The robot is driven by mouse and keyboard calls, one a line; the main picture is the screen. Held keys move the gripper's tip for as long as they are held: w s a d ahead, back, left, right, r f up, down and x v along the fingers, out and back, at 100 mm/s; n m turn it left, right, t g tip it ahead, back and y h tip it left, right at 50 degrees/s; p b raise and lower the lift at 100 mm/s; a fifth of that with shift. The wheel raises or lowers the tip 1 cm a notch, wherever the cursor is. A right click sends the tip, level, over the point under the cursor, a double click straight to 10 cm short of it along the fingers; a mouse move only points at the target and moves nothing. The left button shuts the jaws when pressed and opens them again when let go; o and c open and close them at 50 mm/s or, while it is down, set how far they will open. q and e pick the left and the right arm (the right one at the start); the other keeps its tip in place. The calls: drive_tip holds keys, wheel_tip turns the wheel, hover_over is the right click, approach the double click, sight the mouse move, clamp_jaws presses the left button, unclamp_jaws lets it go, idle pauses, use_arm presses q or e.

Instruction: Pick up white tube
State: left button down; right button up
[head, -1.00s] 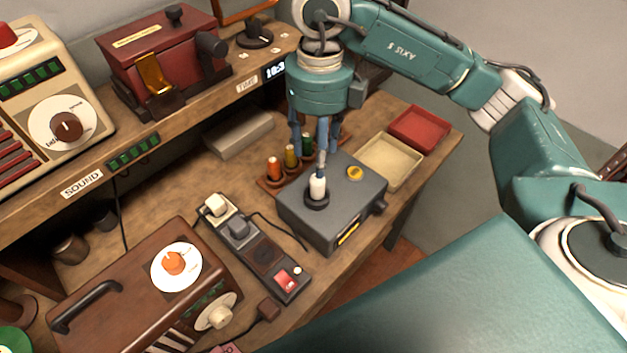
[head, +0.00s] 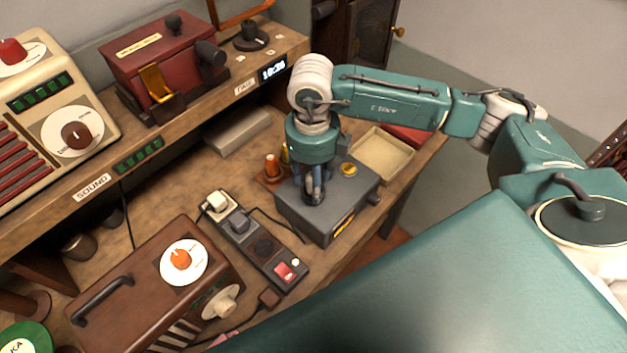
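My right gripper (head: 314,190) points down over the grey box (head: 335,212) on the bench. Its fingertips are at the round socket on top of the box, where the white tube stood a second ago. The white tube is hidden behind the fingers now, and I cannot tell whether they are shut on it. An orange tube (head: 272,166) stands in the wooden rack (head: 268,182) just left of the gripper. My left gripper is not in view.
A beige tray (head: 384,154) and a red tray (head: 408,134) lie right of the box. A power strip (head: 262,246) and a brown wooden device (head: 150,285) stand left and in front. The shelf with a dark red machine (head: 165,62) is behind.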

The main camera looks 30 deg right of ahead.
drive_tip(key=c, duration=0.9)
drive_tip(key=shift+c, duration=0.2)
